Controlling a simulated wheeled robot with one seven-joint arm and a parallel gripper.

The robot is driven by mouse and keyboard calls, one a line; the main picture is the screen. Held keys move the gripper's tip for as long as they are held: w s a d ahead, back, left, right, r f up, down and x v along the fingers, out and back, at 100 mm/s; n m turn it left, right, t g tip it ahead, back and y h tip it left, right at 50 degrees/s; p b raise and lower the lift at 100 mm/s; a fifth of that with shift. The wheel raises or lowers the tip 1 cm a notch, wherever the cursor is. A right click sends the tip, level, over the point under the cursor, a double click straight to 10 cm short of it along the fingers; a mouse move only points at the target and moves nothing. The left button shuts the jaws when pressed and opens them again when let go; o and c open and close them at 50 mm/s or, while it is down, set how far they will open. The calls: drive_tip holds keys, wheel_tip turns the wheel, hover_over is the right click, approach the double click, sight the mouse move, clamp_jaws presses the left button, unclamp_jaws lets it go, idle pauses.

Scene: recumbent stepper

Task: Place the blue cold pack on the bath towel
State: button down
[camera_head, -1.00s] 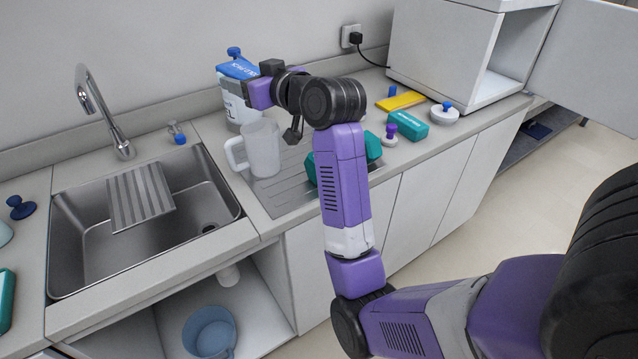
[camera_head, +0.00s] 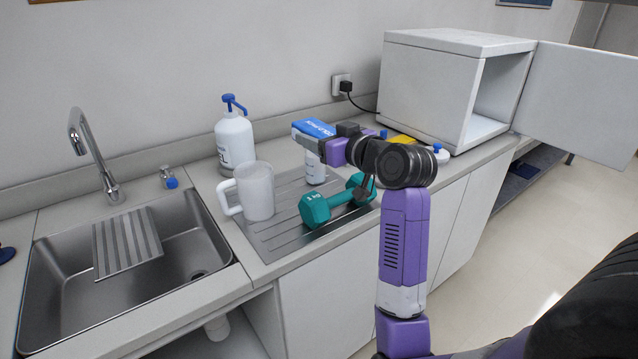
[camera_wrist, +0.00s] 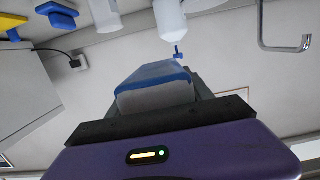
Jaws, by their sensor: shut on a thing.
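The blue cold pack (camera_head: 314,127), blue on top with white lettering, is held in my gripper (camera_head: 322,144) above the draining area of the counter. It also shows in the wrist view (camera_wrist: 155,75), clamped between the dark fingers with its blue face up and a grey-white side toward the camera. My gripper is shut on it; the fingers are partly hidden in the head view. I cannot identify the bath towel in any view.
A white pump bottle (camera_head: 235,140), a clear jug (camera_head: 256,192), a white container (camera_head: 316,170) and a teal dumbbell (camera_head: 317,209) stand near the sink (camera_head: 60,305). An open white cabinet (camera_head: 430,90) and a yellow item (camera_head: 402,139) are at the right.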

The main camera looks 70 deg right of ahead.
wheel_tip(320, 180, down, 11)
drive_tip(key=shift+r+b, duration=0.15)
drive_tip(key=shift+b, duration=0.25)
drive_tip(key=shift+f+b, duration=0.3)
drive_tip(key=shift+f, duration=0.15)
drive_tip(key=shift+f, duration=0.2)
drive_tip(key=shift+c, duration=2.1)
unclamp_jaws()
drive_tip(key=shift+r, duration=0.1)
